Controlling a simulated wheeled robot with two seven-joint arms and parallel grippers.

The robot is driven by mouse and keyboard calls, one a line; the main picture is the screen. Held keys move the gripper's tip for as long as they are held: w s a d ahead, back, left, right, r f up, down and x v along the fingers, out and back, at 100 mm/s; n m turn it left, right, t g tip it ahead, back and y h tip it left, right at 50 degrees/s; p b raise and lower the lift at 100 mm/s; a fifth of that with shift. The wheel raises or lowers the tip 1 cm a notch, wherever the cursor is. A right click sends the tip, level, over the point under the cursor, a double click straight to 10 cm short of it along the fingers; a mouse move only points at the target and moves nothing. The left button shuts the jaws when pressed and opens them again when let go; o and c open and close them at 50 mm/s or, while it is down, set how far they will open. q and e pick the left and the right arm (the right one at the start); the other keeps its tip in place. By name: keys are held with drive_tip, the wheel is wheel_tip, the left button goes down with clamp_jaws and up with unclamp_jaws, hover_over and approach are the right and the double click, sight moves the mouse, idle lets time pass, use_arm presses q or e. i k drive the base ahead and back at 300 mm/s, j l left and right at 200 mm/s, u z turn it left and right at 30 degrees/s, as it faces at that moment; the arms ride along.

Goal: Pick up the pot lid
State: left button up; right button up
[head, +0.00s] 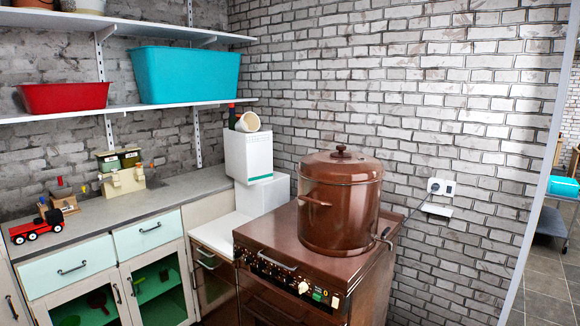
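A large brown pot (338,215) stands upright on top of a brown stove (285,238). Its brown lid (341,165) lies on the pot and closes it, with a round knob (341,151) in the middle of the top. The pot has a side handle (314,201) on its front and a tap-like fitting (385,237) low on its right. Neither of my grippers is in the head view.
A white box-like unit (248,155) with a tilted cream pot (248,122) on it stands left of the stove. A grey counter (120,206) holds a toy truck (36,227). A shelf (130,108) carries red and turquoise tubs. A brick wall is behind the pot.

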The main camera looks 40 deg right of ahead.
sight(342, 166)
drive_tip(key=i+z, duration=0.1)
drive_tip(key=i, duration=0.4)
drive_tip(key=i+j+z, duration=0.1)
drive_tip(key=i, duration=0.4)
drive_tip(key=i+j+z, duration=0.15)
drive_tip(key=i, duration=0.35)
drive_tip(key=i+z, duration=0.1)
drive_tip(key=z, duration=1.7)
